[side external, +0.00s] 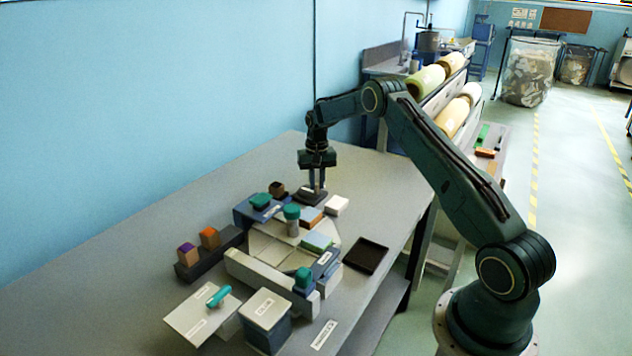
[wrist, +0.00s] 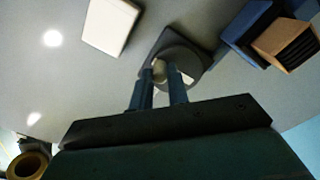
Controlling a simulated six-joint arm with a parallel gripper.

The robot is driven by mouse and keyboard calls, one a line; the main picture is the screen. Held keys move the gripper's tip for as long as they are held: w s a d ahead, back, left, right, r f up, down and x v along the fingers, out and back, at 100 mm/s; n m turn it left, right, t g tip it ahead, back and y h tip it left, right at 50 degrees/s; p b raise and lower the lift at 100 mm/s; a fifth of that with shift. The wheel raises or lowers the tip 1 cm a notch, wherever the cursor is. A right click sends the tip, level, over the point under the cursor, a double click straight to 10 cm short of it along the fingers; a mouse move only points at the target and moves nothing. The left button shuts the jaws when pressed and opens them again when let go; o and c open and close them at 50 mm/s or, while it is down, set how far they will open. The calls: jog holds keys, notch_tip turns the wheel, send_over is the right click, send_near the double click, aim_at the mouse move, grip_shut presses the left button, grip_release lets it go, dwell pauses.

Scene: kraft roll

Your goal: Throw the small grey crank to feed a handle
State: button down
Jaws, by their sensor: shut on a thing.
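My gripper (side external: 317,187) points straight down at the back of the device on the grey table. Its fingers are shut on the small grey crank, which stands on a dark base (side external: 306,197). In the wrist view, my fingertips (wrist: 162,76) are on either side of the crank's pale upper part (wrist: 160,69), above the rounded dark base (wrist: 184,52). The fingers hide much of the crank, and its angle cannot be told.
A white block (side external: 337,206) sits close to the base. Teal-knobbed parts, including an upright knob (side external: 292,212), stand nearer the camera. A black tray (side external: 366,256) lies at the right. Bare table (side external: 215,205) lies to the left.

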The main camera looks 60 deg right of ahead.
jog(key=shift+d+n, duration=0.15)
jog(key=shift+n, duration=0.25)
jog(key=n, duration=0.3)
jog(key=shift+w+d+n, duration=0.1)
jog(key=shift+d+n, duration=0.2)
jog(key=shift+d, duration=0.1)
jog(key=n, duration=0.4)
jog(key=shift+w+d, duration=0.3)
jog(key=shift+d, duration=0.1)
jog(key=n, duration=0.3)
jog(key=w+n, duration=0.1)
jog(key=n, duration=0.1)
jog(key=shift+d, duration=0.3)
jog(key=n, duration=0.2)
jog(key=w+n, duration=0.1)
jog(key=n, duration=0.1)
jog(key=shift+n, duration=0.4)
